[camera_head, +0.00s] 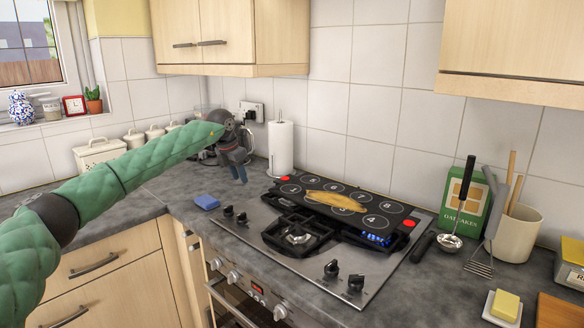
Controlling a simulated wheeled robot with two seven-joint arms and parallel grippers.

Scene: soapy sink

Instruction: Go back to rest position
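My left arm, in a green quilted sleeve, reaches in from the left across the head view. My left gripper (240,176) is at its end, pointing down above the counter behind the blue sponge. The fingers are small and dark, and I cannot tell whether they are open or shut. I see nothing clearly held in them. My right gripper is out of view.
A blue sponge (206,202) lies left of the hob (270,234). A black numbered panel (290,188) with a yellowish item (336,201) lies across the hob's back. A paper towel roll (281,148) stands behind. A ladle (450,241), masher (479,268) and oatcakes box (462,207) are right. Cupboards overhang.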

